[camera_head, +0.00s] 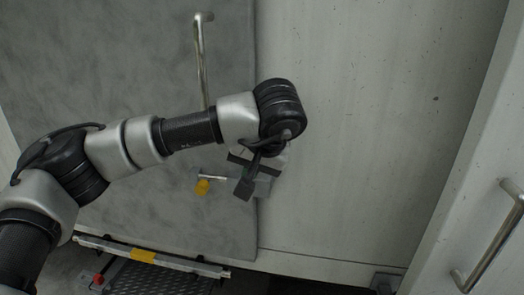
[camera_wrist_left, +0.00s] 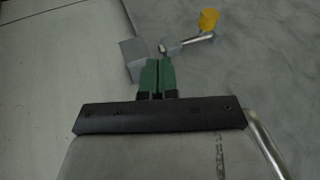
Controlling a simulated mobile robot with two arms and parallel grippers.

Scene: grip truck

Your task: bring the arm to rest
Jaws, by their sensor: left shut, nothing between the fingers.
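My left arm reaches in from the left in the head view, and its wrist hides the fingers there. In the left wrist view my left gripper (camera_wrist_left: 157,76) shows its green fingers pressed together with nothing between them. A latch handle with a yellow knob (camera_head: 203,187) sits on the door, just left of my wrist. It also shows in the wrist view (camera_wrist_left: 208,20), beyond the fingertips. The grey latch block (camera_head: 264,186) is partly covered by my wrist; the fingertips overlap it in the wrist view, and I cannot tell whether they touch. My right gripper is out of view.
A grey door panel (camera_head: 130,70) with a vertical metal bar handle (camera_head: 200,65) lies behind my arm. A pale wall panel (camera_head: 370,120) is to its right. Another metal handle (camera_head: 490,240) stands at the right edge. A metal step with yellow marking (camera_head: 145,256) is below.

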